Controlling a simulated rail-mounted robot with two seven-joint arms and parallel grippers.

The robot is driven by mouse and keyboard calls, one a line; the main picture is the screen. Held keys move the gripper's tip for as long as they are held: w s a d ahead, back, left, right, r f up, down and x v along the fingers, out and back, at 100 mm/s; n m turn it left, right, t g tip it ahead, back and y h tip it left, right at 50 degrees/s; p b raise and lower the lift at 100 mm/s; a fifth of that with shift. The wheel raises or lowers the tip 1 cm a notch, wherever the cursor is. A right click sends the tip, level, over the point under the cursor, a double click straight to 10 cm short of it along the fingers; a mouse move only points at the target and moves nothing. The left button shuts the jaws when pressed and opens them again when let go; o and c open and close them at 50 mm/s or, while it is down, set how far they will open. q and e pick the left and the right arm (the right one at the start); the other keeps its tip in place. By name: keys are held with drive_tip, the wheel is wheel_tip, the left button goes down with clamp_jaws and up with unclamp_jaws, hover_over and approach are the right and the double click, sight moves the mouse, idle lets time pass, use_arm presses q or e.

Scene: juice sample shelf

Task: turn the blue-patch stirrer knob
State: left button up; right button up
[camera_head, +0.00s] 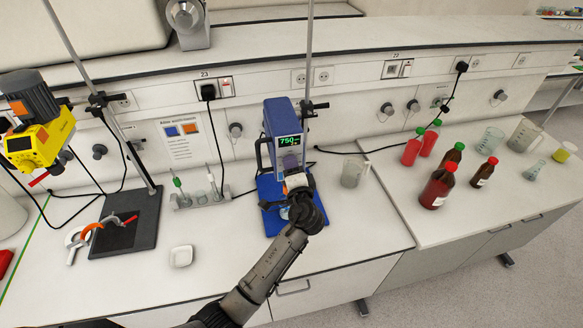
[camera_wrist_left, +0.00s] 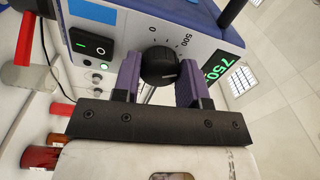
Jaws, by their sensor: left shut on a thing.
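The blue stirrer (camera_head: 283,128) stands mid-bench on a blue base (camera_head: 277,222), its green display reading about 750. My left gripper (camera_head: 291,172) reaches the stirrer's front below the display. In the wrist view its two purple fingers (camera_wrist_left: 158,80) are shut on the knob, one on each side. My right gripper is not in view.
A black rocker switch (camera_wrist_left: 92,47) sits beside the knob. A yellow stirrer (camera_head: 40,125) is at the left. A test-tube rack (camera_head: 200,198) and a glass beaker (camera_head: 353,173) flank the blue stirrer. Red and brown bottles (camera_head: 438,185) stand on the right bench. The front bench is mostly clear.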

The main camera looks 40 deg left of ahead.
use_arm(q)
drive_tip(key=o, duration=0.9)
drive_tip(key=shift+s+d, duration=0.1)
drive_tip(key=shift+b+v, duration=1.85)
drive_tip(key=shift+v, duration=4.95)
drive_tip(key=shift+f, duration=0.1)
